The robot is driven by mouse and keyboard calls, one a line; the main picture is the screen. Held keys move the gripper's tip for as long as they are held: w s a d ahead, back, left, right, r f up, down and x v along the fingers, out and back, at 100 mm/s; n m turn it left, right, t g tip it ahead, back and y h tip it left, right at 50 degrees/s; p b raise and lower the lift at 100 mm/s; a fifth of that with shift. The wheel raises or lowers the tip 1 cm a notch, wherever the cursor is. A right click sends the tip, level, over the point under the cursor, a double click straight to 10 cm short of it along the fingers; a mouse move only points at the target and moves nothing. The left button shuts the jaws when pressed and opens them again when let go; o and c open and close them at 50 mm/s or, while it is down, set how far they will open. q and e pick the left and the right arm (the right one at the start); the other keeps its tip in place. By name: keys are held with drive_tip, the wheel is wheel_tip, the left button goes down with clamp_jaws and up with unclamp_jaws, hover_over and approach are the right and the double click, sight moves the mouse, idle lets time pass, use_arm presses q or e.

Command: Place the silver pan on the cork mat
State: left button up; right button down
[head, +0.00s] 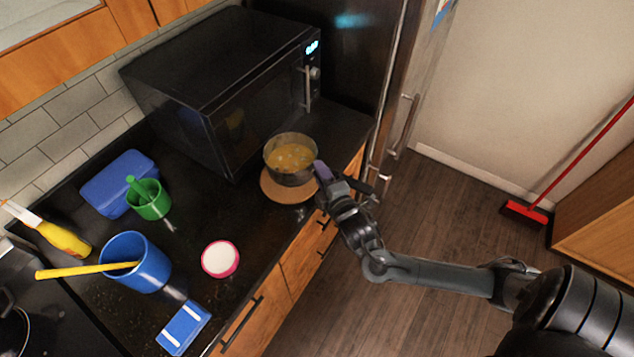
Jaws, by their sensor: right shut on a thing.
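The silver pan (291,157), with yellow-orange food inside, is at the back right of the black counter, in front of the microwave. The round cork mat (284,193) lies on the counter below the pan, its near and left parts showing. The pan overlaps the mat's far part in the picture; I cannot tell whether it touches the mat or hangs just above it. My right gripper (325,174) is shut at the pan's right side, on its handle, which the fingers mostly hide. My left gripper is not in view.
The black microwave (222,85) stands close behind the pan. A pink-rimmed white bowl (220,258), blue pot (134,262), green cup (149,199), blue box (118,182) and yellow bottle (63,238) stand to the left. The counter's front edge is beneath my right arm.

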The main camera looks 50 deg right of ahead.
drive_tip(key=shift+w+a+f+b, duration=0.1)
drive_tip(key=shift+w+f+b, duration=0.15)
drive_tip(key=shift+f, duration=0.9)
drive_tip(key=shift+w+a+f+b, duration=0.1)
drive_tip(key=shift+w+f, duration=0.25)
drive_tip(key=shift+f, duration=0.75)
drive_tip(key=shift+d+f, duration=0.1)
drive_tip(key=shift+f, duration=0.05)
drive_tip(key=c, duration=1)
unclamp_jaws()
